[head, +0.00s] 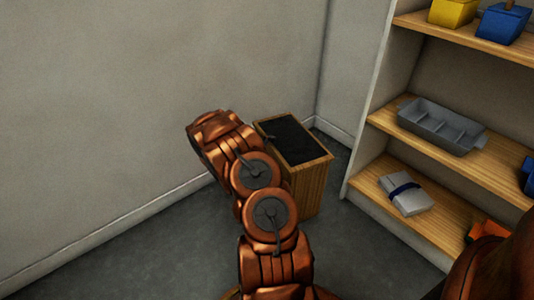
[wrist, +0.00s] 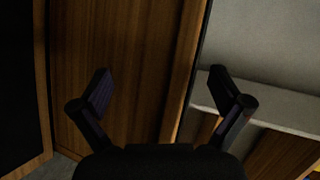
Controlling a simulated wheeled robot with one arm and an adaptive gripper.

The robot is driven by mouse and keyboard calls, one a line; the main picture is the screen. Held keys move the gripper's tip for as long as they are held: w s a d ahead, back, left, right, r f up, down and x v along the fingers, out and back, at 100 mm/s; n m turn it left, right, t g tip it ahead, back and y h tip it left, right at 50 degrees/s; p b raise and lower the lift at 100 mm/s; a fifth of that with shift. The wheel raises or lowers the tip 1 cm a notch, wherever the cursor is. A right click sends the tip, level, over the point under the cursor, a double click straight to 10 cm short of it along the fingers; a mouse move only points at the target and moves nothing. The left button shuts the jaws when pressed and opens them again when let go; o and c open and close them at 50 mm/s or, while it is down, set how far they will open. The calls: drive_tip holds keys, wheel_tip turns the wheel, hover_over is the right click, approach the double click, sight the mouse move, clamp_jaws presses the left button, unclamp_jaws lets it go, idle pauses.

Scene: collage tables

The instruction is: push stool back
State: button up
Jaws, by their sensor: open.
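A wooden box-shaped piece with a dark inset top (head: 312,185), which I take for the stool, stands on the grey floor near the room corner. My arm hides its left and lower parts in the head view. In the wrist view, an upright wood-grained surface (wrist: 140,40), apparently its side, fills the middle, with a dark panel at the left. My gripper (wrist: 161,92) is open, its two fingers apart in front of this wood with nothing seen between them. Whether they touch it I cannot tell. In the head view the gripper is mostly hidden by my arm.
A shelf unit (head: 440,150) stands right of the stool, holding a grey divided tray (head: 440,124), a grey bundle with a blue band (head: 407,195), and yellow (head: 452,12) and blue (head: 503,24) bins. Bare wall (head: 150,90) lies left and behind. Floor at the lower left is clear.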

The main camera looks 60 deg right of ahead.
drive_tip(key=shift+s+d, duration=0.1)
drive_tip(key=c, duration=1.5)
clamp_jaws()
drive_tip(key=shift+f, duration=0.1)
